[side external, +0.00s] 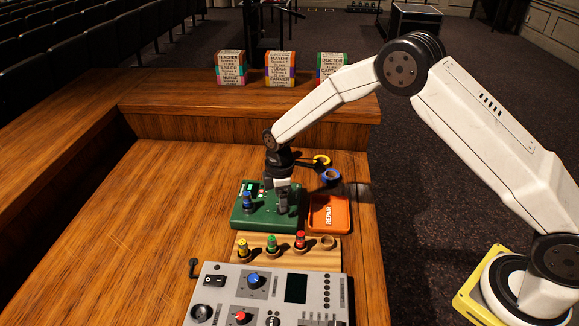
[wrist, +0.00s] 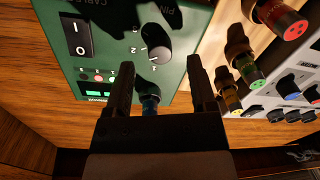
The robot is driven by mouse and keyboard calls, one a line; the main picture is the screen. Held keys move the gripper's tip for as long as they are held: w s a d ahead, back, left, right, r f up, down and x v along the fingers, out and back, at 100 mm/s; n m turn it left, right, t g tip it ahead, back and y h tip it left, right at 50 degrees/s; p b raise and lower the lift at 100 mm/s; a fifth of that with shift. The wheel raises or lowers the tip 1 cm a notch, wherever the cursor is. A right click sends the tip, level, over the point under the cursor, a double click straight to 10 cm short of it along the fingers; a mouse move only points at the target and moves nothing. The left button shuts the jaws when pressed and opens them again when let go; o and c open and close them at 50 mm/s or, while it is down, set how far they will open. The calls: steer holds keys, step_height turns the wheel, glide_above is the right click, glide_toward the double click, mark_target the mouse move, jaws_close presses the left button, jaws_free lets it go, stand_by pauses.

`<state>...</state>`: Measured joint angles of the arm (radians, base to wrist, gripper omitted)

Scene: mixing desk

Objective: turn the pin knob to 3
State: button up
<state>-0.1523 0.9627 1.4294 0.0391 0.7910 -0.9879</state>
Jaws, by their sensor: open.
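The green box (side external: 240,220) stands on the wooden desk, under my gripper (side external: 284,208). In the wrist view the green box (wrist: 185,15) shows a round black pin knob (wrist: 157,43) with small white numerals beside it. A pale mark shows on the knob, but I cannot tell which numeral it points to. My gripper (wrist: 161,75) is open, with its two dark fingers apart and the knob seen in the gap just beyond their tips. I cannot tell whether they touch it. In the side view the knob is hidden by my gripper.
A blue plug (side external: 247,202) stands on the box, left of my gripper. A rocker switch (wrist: 79,35) is beside the knob. A red-orange tray (side external: 328,213) lies to the right. A wooden rack (side external: 256,257) with coloured plugs and a grey mixer (side external: 215,268) stand in front.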

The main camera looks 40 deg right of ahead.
steer(key=shift+f, duration=1.2)
jaws_close()
steer(key=shift+m, duration=0.4)
steer(key=m, duration=0.5)
steer(key=shift+s, duration=0.1)
steer(key=m, duration=0.6)
steer(key=shift+t, duration=0.3)
